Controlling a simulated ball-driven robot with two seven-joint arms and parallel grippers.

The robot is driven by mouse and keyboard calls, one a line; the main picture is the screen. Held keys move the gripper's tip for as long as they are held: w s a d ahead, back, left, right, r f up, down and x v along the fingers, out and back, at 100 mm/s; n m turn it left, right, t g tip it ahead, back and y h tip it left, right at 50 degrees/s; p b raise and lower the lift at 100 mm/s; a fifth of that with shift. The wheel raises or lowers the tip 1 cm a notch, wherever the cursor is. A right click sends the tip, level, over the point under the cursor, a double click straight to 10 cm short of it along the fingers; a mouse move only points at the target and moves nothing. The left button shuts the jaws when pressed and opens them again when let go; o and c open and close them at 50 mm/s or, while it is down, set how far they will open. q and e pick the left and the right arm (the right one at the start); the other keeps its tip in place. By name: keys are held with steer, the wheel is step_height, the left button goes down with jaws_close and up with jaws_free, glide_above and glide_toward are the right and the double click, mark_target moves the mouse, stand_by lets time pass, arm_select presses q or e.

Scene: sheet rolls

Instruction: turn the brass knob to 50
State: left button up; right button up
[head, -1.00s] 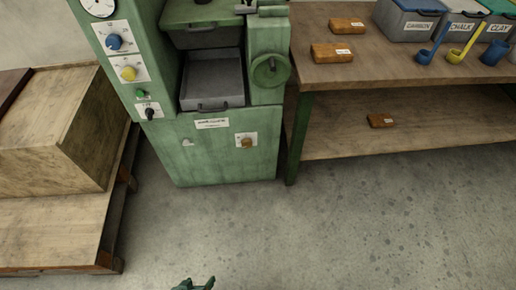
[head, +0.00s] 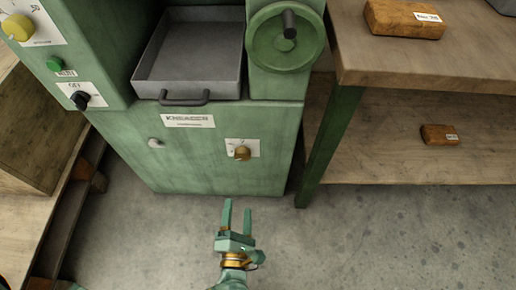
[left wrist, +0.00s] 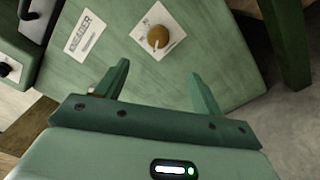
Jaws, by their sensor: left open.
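The brass knob (head: 242,153) sits on a small white dial plate on the lower front of the green machine (head: 200,170). The plate's markings are too small to read. The knob also shows in the left wrist view (left wrist: 158,37), ahead of and between my finger tips. My left gripper (head: 237,211) is open and empty, below the knob in the head view and apart from it. Its two fingers also show in the left wrist view (left wrist: 160,84). My right gripper is not in view.
A handwheel (head: 285,38) and a grey tray (head: 190,58) are above the knob. A workbench (head: 420,75) with wooden blocks stands to the right, its green leg (head: 330,145) close to the machine. The floor in front is clear.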

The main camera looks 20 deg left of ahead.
mark_target(242, 158)
arm_select(q)
steer(key=b+x, duration=0.4)
steer(key=x, duration=1.1)
steer(key=shift+w+a, duration=0.3)
steer(key=shift+w, duration=0.05)
steer(key=shift+w+a+r, duration=0.1)
steer(key=shift+w, duration=0.25)
steer(key=c, duration=1)
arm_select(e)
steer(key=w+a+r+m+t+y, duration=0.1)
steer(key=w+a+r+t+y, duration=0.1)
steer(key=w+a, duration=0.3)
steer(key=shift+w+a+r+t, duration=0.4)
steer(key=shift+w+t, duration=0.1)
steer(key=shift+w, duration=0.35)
